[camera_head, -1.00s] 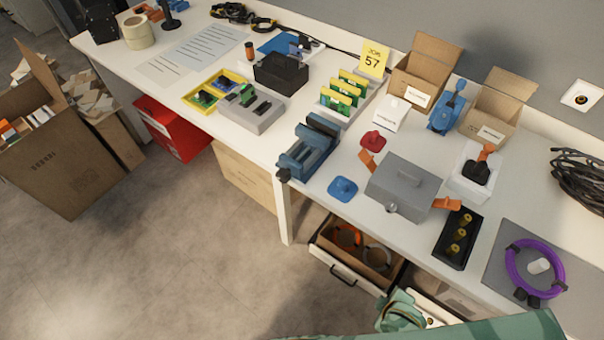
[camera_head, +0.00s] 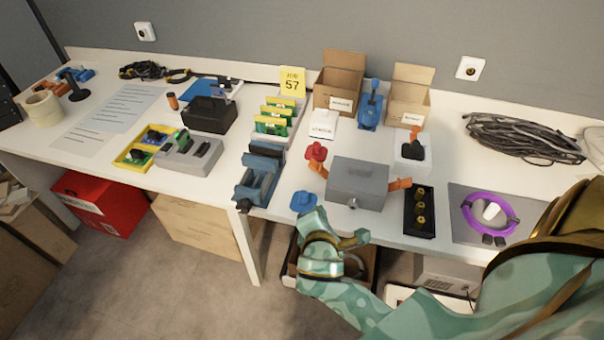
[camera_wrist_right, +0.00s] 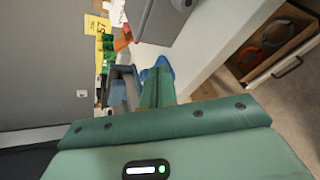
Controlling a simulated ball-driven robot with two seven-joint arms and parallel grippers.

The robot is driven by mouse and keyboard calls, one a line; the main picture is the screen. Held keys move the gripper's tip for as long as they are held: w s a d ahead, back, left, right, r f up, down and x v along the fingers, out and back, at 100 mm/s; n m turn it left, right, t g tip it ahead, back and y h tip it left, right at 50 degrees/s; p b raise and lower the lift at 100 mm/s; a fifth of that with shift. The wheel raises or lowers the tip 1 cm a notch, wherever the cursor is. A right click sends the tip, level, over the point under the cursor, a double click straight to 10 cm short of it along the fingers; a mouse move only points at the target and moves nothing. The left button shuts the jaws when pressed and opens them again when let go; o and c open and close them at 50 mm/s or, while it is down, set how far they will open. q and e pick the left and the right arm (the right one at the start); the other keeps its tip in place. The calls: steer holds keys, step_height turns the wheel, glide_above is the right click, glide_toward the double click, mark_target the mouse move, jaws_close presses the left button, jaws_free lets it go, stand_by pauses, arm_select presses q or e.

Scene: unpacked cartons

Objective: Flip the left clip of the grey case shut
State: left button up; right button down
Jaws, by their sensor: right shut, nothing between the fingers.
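The grey case (camera_head: 357,183) stands on the bench with its lid down. Its orange left clip (camera_head: 318,168) sticks out from the left side, swung away from the case. The orange right clip (camera_head: 399,184) also sticks out on the other side. My right gripper (camera_head: 318,222) is shut and empty, in front of the bench edge, lower left of the case and close to the blue knob-like part (camera_head: 303,201). In the right wrist view its fingers (camera_wrist_right: 158,85) lie together, apart from the case (camera_wrist_right: 172,18) and the orange left clip (camera_wrist_right: 122,40). My left gripper is out of view.
A red knob-like part (camera_head: 316,151) stands just behind the left clip. A blue vise (camera_head: 258,178) is to the left. A black tray with brass parts (camera_head: 419,212) is right of the case. An open drawer (camera_wrist_right: 272,45) is below the bench.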

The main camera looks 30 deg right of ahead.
mark_target(320, 168)
steer(key=w+r+n, duration=0.1)
steer(key=w+a+r+n+t, duration=0.1)
steer(key=w, duration=0.1)
steer(key=w+r+n, duration=0.1)
steer(key=shift+w+a+r+t+h, duration=0.1)
steer(key=shift+w+a+t+h, duration=0.15)
steer(key=shift+t+h, duration=0.15)
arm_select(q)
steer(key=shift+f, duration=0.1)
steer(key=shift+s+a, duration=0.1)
